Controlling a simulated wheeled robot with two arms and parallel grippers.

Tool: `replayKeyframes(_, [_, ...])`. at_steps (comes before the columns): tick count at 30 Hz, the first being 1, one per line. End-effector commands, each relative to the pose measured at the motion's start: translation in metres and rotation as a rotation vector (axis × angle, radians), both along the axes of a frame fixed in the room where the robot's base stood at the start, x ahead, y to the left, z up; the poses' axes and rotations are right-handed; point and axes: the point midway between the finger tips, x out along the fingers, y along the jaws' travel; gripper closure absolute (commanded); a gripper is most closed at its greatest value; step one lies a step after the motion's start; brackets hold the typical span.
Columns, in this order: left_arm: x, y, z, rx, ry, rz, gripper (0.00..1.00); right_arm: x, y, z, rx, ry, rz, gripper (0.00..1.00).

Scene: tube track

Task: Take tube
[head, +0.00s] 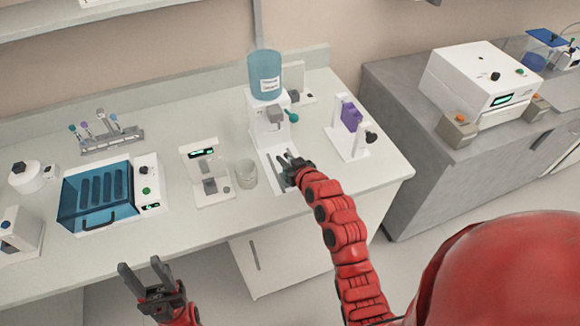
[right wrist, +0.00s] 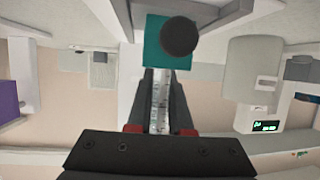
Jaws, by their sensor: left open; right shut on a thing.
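My right gripper (head: 291,167) is in front of the white dispenser (head: 270,128) with the blue bottle (head: 265,75) on top. In the right wrist view its fingers (right wrist: 159,100) are shut on a narrow clear tube (right wrist: 161,88) with dark graduation marks. Much of the tube is hidden between the fingers. A teal block (right wrist: 153,48) with a dark round knob (right wrist: 180,37) shows just beyond it; I cannot tell whether they touch. My left gripper (head: 146,277) is open and empty, in front of the bench edge. A rack (head: 112,141) with several capped tubes stands at the back left.
A grey beaker (head: 246,174) and a white device with a display (head: 205,170) stand left of the right gripper. A purple block (head: 350,116) on a white stand is to the right. A blue-lidded machine (head: 98,198) fills the left bench.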

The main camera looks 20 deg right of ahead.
Motion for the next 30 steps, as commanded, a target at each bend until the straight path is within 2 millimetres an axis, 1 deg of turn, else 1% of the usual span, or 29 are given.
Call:
replayKeyframes(7, [0.000,0.000,-0.001,0.000,0.000,0.000,0.50,0.000,0.000,0.001,0.000,0.000,0.000,1.00])
replayKeyframes(11, [0.000,0.000,-0.004,0.000,0.000,0.000,0.50,0.001,0.000,0.006,0.000,-0.003,0.001,1.00])
replayKeyframes(17, [0.000,0.000,-0.014,0.000,0.000,0.000,0.50,0.000,-0.001,0.028,-0.001,-0.007,-0.001,1.00])
replayKeyframes(24, [0.000,0.000,-0.031,0.000,0.000,0.000,0.50,0.001,0.000,0.068,0.000,-0.008,-0.001,1.00])
replayKeyframes(27, [0.000,0.000,-0.036,0.000,0.000,0.000,0.50,0.001,-0.001,0.083,-0.001,-0.007,-0.001,1.00])
replayKeyframes(30, [0.000,0.000,-0.039,0.000,0.000,0.000,0.50,0.001,0.000,0.094,-0.001,-0.004,-0.001,1.00])
